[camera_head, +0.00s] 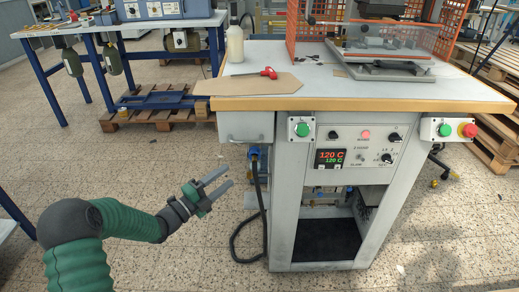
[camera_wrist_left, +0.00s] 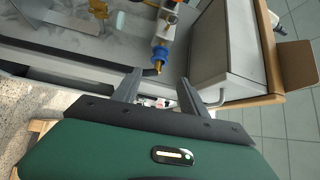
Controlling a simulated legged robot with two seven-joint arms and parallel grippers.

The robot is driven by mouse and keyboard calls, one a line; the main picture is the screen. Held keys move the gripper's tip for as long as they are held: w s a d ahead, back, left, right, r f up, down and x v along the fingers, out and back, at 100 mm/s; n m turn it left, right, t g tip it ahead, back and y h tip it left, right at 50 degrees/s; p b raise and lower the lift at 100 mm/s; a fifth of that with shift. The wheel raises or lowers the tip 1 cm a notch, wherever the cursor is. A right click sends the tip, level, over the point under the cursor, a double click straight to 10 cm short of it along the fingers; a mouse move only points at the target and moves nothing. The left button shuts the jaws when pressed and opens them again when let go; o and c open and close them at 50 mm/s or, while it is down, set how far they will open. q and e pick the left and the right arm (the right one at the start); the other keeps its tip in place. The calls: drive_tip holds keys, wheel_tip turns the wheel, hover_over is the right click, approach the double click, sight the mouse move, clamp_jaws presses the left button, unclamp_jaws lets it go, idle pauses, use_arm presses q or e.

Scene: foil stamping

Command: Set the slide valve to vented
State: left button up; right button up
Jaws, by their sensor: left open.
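A blue fitting (camera_head: 254,152), which looks like the slide valve, sits on the left side of the stamping machine's cabinet below the drawer, with a black hose hanging under it. In the left wrist view its blue collar (camera_wrist_left: 160,52) and brass end show just beyond the fingertips. I cannot tell its slide position. My left gripper (camera_head: 227,178) is open and empty, left of and slightly below the fitting, apart from it in the head view. The wrist view shows the left gripper (camera_wrist_left: 159,78) with the fitting's lower end lined up between its fingers. My right gripper is not in view.
The grey cabinet (camera_head: 285,215) and its drawer (camera_head: 246,126) stand close to the fitting. The black hose (camera_head: 236,238) loops down to the floor. A control panel (camera_head: 352,147) faces front. The tiled floor around my left arm is clear.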

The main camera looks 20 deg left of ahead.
sight(251, 158)
use_arm(q)
drive_tip(key=b+x, duration=0.1)
drive_tip(key=x, duration=0.3)
drive_tip(key=b+x, duration=0.1)
drive_tip(key=x, duration=0.4)
drive_tip(key=b+x, duration=0.1)
drive_tip(key=x, duration=0.3)
drive_tip(key=shift+w+f+b, duration=0.35)
drive_tip(key=shift+w, duration=0.05)
drive_tip(key=shift+w+d+r, duration=0.15)
drive_tip(key=shift+w+d, duration=0.1)
drive_tip(key=shift+w, duration=0.1)
